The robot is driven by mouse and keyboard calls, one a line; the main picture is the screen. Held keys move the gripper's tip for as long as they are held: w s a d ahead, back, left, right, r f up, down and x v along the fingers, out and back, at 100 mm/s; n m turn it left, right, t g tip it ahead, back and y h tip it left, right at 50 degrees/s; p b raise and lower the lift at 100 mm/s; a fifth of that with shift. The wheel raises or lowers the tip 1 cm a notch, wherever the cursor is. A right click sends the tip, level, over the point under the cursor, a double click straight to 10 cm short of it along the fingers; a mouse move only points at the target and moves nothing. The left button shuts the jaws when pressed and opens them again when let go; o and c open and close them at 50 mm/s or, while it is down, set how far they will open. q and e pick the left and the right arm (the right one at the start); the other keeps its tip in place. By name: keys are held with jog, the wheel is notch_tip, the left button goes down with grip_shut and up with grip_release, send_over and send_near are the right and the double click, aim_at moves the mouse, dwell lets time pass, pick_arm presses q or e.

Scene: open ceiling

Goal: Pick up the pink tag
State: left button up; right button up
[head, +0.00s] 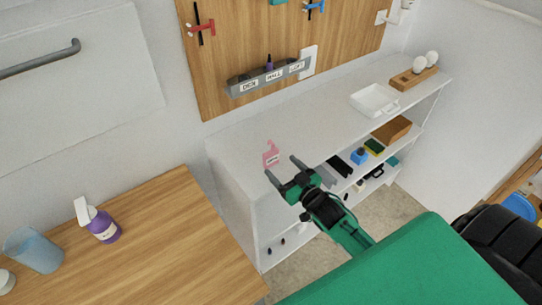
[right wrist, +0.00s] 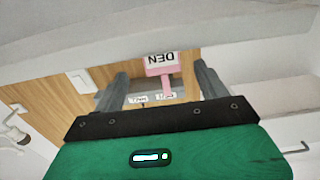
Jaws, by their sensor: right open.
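The pink tag (head: 271,154) stands on the white shelf top near its left end. It has a hook-like upper part and a white label. I cannot tell whether the fingertips reach beside the tag. My left gripper is not in view.
A labelled rack (head: 270,76) hangs on the wooden pegboard behind the shelf. A white tray (head: 374,100) and a wooden block (head: 414,78) with white round objects stand further right on the shelf top. A purple spray bottle (head: 102,226) stands on the wooden table (head: 175,240).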

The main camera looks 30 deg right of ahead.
aim_at(273, 158)
jog(key=shift+w+a, duration=0.1)
jog(key=shift+w, duration=0.5)
jog(key=shift+w+r+p, duration=0.25)
jog(key=shift+w+p, duration=0.25)
jog(key=shift+w, duration=0.05)
jog(key=w, duration=0.1)
jog(key=w+p, duration=0.1)
jog(key=w, duration=0.1)
jog(key=shift+w+a, duration=0.1)
jog(key=shift+a, duration=0.3)
jog(key=shift+w+f+p, duration=0.15)
jog(key=shift+w+p, duration=0.2)
jog(key=shift+w, duration=0.1)
jog(key=c, duration=1.1)
